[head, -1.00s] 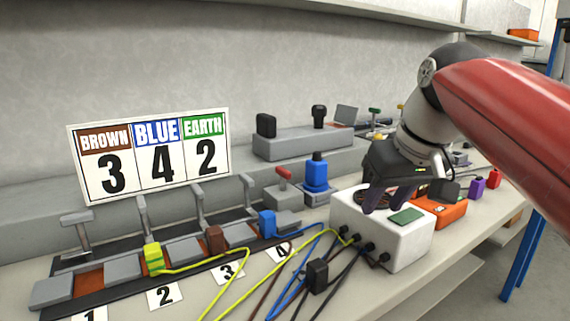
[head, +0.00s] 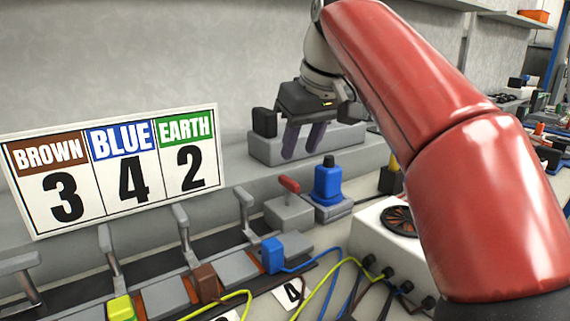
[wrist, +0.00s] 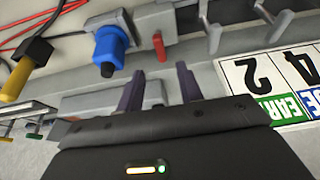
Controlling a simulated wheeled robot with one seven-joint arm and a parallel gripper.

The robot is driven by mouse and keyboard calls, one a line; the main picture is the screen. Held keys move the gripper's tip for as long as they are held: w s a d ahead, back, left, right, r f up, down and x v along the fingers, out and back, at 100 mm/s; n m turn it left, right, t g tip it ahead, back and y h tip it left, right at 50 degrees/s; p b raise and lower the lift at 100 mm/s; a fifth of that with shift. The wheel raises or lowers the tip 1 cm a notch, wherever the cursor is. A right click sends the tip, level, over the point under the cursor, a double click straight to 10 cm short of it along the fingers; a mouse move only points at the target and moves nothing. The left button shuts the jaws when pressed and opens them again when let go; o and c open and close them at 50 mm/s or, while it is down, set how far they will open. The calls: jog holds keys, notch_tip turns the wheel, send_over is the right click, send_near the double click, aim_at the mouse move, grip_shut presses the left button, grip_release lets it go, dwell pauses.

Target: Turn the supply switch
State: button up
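A red lever (head: 289,185) tilts up from a small grey switch box (head: 290,212) on the bench in the head view. The red lever also shows in the wrist view (wrist: 159,46), just beyond the fingertips. A blue round-bodied device with a black top (head: 327,182) stands right beside the box; it shows in the wrist view (wrist: 110,48) too. My gripper (head: 302,155) points down, above and apart from the lever. Its two dark fingers (wrist: 158,78) are spread, with nothing between them.
A white sign (head: 115,170) reads brown 3, blue 4, earth 2. Blue (head: 272,255), brown (head: 206,283) and yellow-green (head: 121,308) connectors sit in the clamp row. A white box with a fan (head: 370,240) stands at right. A grey ledge (head: 262,149) lies behind my gripper.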

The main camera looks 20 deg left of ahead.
aim_at(290, 180)
jog(key=b+x, duration=0.1)
jog(key=x, duration=0.6)
jog(key=shift+a+f, duration=0.1)
jog(key=shift+f, duration=0.2)
jog(key=shift+c, duration=0.3)
grip_shut()
